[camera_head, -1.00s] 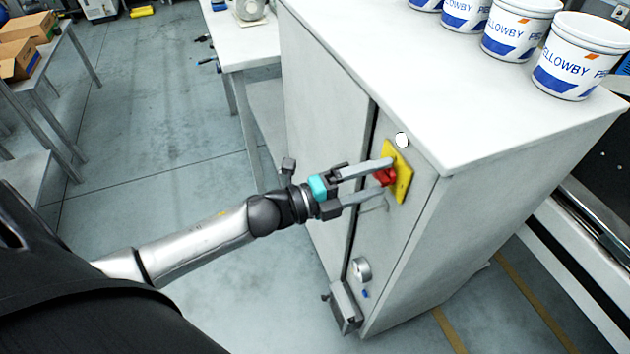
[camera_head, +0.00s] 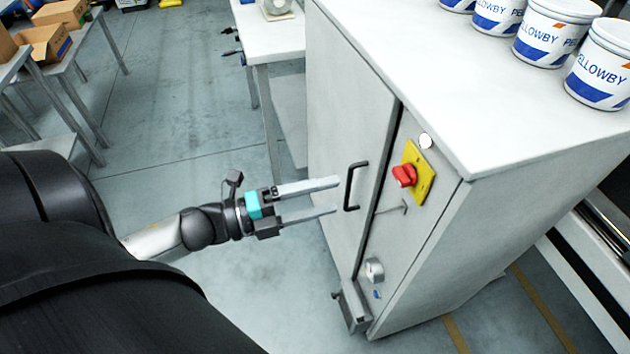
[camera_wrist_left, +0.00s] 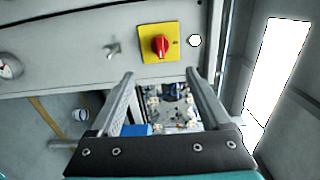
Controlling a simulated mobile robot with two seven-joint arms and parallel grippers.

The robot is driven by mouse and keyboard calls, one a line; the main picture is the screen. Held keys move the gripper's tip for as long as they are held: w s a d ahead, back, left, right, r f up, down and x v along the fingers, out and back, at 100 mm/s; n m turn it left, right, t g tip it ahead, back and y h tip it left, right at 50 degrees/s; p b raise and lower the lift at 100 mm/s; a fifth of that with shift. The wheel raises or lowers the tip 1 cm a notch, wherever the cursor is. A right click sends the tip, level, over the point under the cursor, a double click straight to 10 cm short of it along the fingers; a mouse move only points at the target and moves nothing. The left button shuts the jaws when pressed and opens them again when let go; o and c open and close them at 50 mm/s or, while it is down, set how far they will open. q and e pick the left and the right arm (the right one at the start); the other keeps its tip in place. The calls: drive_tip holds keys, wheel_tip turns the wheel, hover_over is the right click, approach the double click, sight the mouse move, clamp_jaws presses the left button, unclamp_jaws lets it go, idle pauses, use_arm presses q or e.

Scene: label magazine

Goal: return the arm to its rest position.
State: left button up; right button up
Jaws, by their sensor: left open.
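My left gripper (camera_head: 338,196) is open and empty, in front of the grey cabinet (camera_head: 480,215) and apart from it. In the head view its fingertips end just left of the black door handle (camera_head: 352,187). The red rotary switch (camera_head: 404,175) on its yellow plate (camera_head: 420,184) is on the cabinet's narrow front strip, clear of the fingers. In the left wrist view the red switch (camera_wrist_left: 160,46) lies beyond the two open fingers (camera_wrist_left: 160,80), with nothing between them. My right gripper is not in view.
White buckets (camera_head: 548,32) with blue labels stand on the cabinet top. A gauge (camera_head: 375,270) and a small grey box (camera_head: 352,308) are low on the cabinet. A white table (camera_head: 270,45) stands behind, and cardboard boxes (camera_head: 45,45) lie at the left. The floor (camera_head: 165,110) between is clear.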

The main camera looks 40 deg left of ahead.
use_arm(q)
drive_tip(key=shift+s+a, duration=0.35)
drive_tip(key=shift+s, duration=0.05)
drive_tip(key=shift+f, duration=0.1)
drive_tip(key=s+a+f+n+g+y+b, duration=0.1)
drive_tip(key=s+a+f+n+y, duration=0.3)
drive_tip(key=f, duration=0.6)
drive_tip(key=w+a+f+n+g+y, duration=0.1)
drive_tip(key=a+f+n+y, duration=0.15)
drive_tip(key=f+n, duration=0.55)
drive_tip(key=s+a+f+n+g+y+b, duration=0.1)
drive_tip(key=s+a+f+n+y, duration=0.2)
drive_tip(key=f, duration=0.9)
drive_tip(key=s+d+f+n+g, duration=0.4)
drive_tip(key=s+d+f+g, duration=0.1)
drive_tip(key=s+f, duration=0.4)
drive_tip(key=s+d+f+n+g+y+b, duration=0.1)
drive_tip(key=s+d+f+n+g, duration=0.3)
drive_tip(key=s+d+f, duration=0.3)
drive_tip(key=s+f+g, duration=0.1)
drive_tip(key=s+f, duration=0.2)
drive_tip(key=s, duration=0.3)
drive_tip(key=shift+d, duration=0.15)
drive_tip(key=shift+y, duration=0.25)
